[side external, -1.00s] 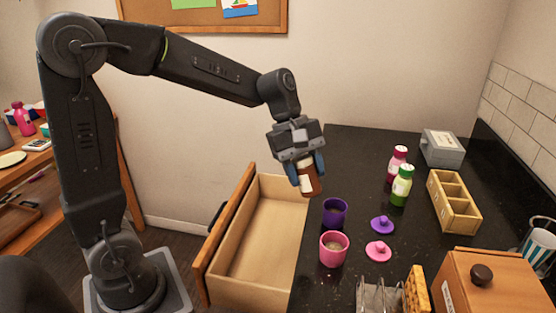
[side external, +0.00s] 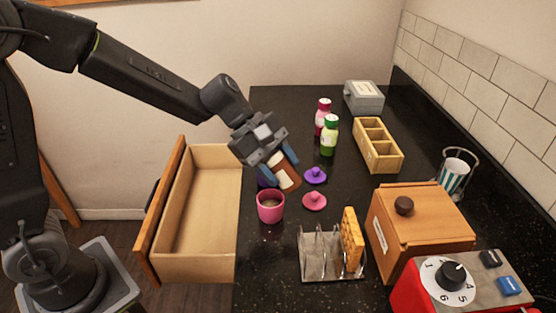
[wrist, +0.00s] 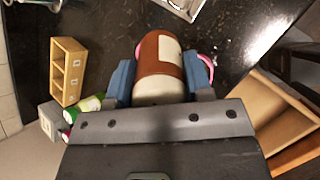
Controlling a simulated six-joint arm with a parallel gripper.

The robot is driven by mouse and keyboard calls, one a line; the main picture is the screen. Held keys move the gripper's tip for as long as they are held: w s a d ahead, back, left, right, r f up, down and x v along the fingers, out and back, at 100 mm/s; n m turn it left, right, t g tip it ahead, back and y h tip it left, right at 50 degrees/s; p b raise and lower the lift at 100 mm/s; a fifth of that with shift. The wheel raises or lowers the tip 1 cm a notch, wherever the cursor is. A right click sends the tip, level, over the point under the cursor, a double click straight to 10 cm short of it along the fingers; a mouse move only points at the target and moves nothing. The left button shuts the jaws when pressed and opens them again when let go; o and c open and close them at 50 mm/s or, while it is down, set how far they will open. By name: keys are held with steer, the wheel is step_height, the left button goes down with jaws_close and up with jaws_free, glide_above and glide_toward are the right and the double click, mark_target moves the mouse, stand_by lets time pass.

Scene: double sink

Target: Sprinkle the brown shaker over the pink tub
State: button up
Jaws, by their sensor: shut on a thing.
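My gripper (side external: 278,169) is shut on the brown shaker (side external: 287,179), which has a pale label. The shaker is tilted, its brown end pointing down and right in the side view. It is above the counter, close behind and right of the pink tub (side external: 270,214). The pink tub stands upright and open, with brownish content inside. In the wrist view the shaker (wrist: 160,60) lies between the two blue fingers and hides most of a pink rim (wrist: 207,66).
Purple (side external: 316,176) and pink (side external: 314,201) lids lie right of the tubs. An open drawer (side external: 205,225) is at left.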

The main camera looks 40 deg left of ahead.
mark_target(282, 181)
steer(key=f+h, duration=0.1)
steer(key=h, duration=0.1)
steer(key=f+t+h, duration=0.1)
steer(key=f+h, duration=0.1)
steer(key=shift+d+t+h, duration=0.3)
steer(key=shift+d, duration=0.05)
steer(key=shift+w+f+h, duration=0.1)
steer(key=shift+f+h, duration=0.05)
steer(key=shift+h, duration=0.25)
steer(key=h, duration=0.1)
steer(key=t+h, duration=0.1)
steer(key=h, duration=0.1)
steer(key=shift+d+f+t+h, duration=0.1)
steer(key=shift+f+t+h, duration=0.2)
steer(key=shift+h, duration=0.1)
steer(key=shift+r, duration=0.1)
step_height(282, 181, up, 5)
steer(key=shift+f, duration=0.15)
step_height(282, 181, down, 5)
steer(key=shift+r, duration=0.1)
